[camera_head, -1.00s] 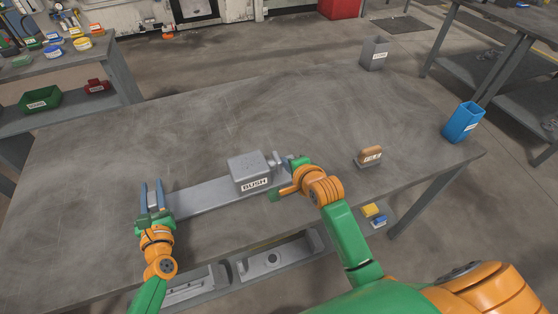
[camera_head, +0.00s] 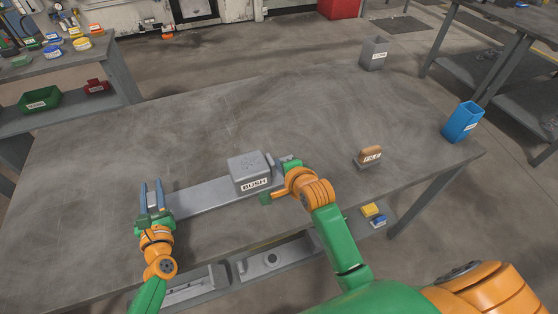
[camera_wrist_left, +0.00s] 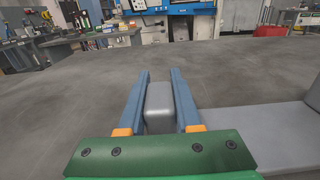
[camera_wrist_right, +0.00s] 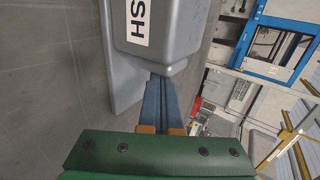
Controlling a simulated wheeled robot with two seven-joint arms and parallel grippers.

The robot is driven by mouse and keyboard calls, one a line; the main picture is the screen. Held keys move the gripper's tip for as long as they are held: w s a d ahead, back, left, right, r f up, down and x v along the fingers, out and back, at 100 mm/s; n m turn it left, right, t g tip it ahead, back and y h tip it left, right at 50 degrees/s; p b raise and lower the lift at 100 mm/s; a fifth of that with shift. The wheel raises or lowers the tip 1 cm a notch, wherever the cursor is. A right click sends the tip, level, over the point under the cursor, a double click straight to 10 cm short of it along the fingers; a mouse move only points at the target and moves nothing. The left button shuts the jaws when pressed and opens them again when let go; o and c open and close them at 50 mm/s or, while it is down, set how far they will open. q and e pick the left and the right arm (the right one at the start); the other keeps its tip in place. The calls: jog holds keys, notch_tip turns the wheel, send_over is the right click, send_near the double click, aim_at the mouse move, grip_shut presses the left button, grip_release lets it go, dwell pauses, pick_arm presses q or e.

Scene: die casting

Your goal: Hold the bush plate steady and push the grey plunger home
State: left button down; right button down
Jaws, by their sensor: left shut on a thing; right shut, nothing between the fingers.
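The bush plate (camera_head: 208,196) is a long flat grey plate on the table, carrying a grey block (camera_head: 247,166) labelled BUSH near its right end. My left gripper (camera_head: 152,186) is shut on a grey upright tab (camera_wrist_left: 159,100) at the plate's left end, one finger on each side. My right gripper (camera_wrist_right: 156,80) is shut and empty, its fingertips close against the block's right side. A small grey piece, apparently the plunger (camera_head: 270,160), shows close beside the block's right face. My right gripper partly hides this area, and I cannot tell how deep the plunger sits.
A brown-topped stamp-like object (camera_head: 369,157) stands to the right. A grey fixture (camera_head: 272,260) lies below the front edge. The back middle of the table is clear.

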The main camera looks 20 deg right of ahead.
jog(key=shift+a, duration=0.2)
pick_arm(q)
jog(key=shift+f, duration=0.1)
pick_arm(e)
jog(key=shift+d, duration=1.35)
notch_tip(320, 180, up, 9)
dwell(0.4)
